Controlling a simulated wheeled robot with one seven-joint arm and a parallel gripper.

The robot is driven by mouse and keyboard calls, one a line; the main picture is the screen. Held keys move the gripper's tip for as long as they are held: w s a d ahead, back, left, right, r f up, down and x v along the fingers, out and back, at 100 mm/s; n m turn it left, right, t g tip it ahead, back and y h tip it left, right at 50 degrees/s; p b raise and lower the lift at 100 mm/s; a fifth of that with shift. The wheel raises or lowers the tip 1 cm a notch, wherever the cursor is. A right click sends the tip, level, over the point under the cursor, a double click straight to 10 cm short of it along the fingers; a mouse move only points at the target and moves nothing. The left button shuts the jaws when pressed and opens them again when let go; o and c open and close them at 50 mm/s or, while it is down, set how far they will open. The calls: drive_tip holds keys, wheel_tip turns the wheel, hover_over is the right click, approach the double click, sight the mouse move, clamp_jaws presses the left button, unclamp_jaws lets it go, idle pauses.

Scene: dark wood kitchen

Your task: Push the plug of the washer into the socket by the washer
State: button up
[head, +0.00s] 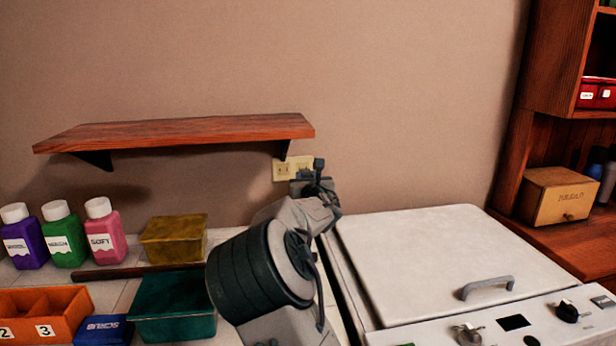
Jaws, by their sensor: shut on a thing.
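The washer (430,245) stands at the right, with a worn white lid and a grey handle. The socket (284,171) is a cream double plate on the back wall, just under the right end of the wooden shelf. My gripper (314,180) is in front of the socket's right part and hides some of it. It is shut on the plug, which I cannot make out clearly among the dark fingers. I cannot tell whether the plug touches the socket.
The wooden shelf (180,132) juts out above the socket. Purple, green and pink bottles (103,238), a yellow box (174,242), a teal bin (172,308) and an orange divided tray (40,312) crowd the left counter. The wall above the washer is clear.

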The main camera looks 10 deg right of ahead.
sight(305, 173)
drive_tip(key=shift+w+r+p, duration=0.2)
drive_tip(key=shift+w+p, duration=0.3)
drive_tip(key=shift+w, duration=0.3)
drive_tip(key=shift+w+f+p, duration=0.15)
drive_tip(key=shift+w+p, duration=0.2)
drive_tip(key=shift+w, duration=0.3)
drive_tip(key=shift+b, duration=1.65)
idle(0.7)
drive_tip(key=shift+w, duration=0.55)
idle(0.4)
drive_tip(key=o, duration=1)
drive_tip(key=shift+s, duration=0.1)
